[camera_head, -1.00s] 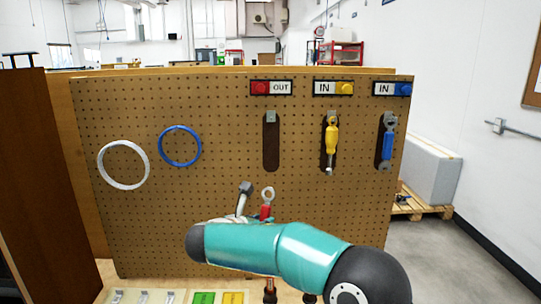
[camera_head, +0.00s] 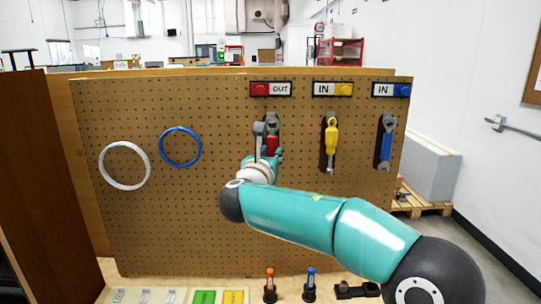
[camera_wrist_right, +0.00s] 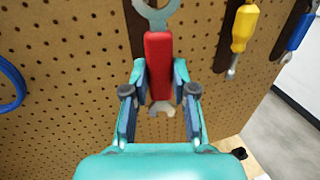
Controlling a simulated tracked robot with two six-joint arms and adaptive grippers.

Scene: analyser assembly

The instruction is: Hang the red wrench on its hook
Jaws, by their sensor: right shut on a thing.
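The red wrench (camera_head: 271,145) is held upright in my right gripper (camera_head: 266,152), in front of the dark slot under the red OUT label (camera_head: 271,89). Its grey upper end (camera_head: 271,123) is at the height of the slot's top and covers the hook there; I cannot tell if it is on the hook. In the right wrist view, the fingers of the right gripper (camera_wrist_right: 160,88) are closed on both sides of the red handle (camera_wrist_right: 159,62). The grey head is cut off by the top edge. The left gripper is not in view.
The yellow tool (camera_head: 331,135) and the blue wrench (camera_head: 386,145) hang to the right on the pegboard (camera_head: 200,220). A white ring (camera_head: 104,166) and a blue ring (camera_head: 163,150) hang to the left. Small items stand along the front edge below.

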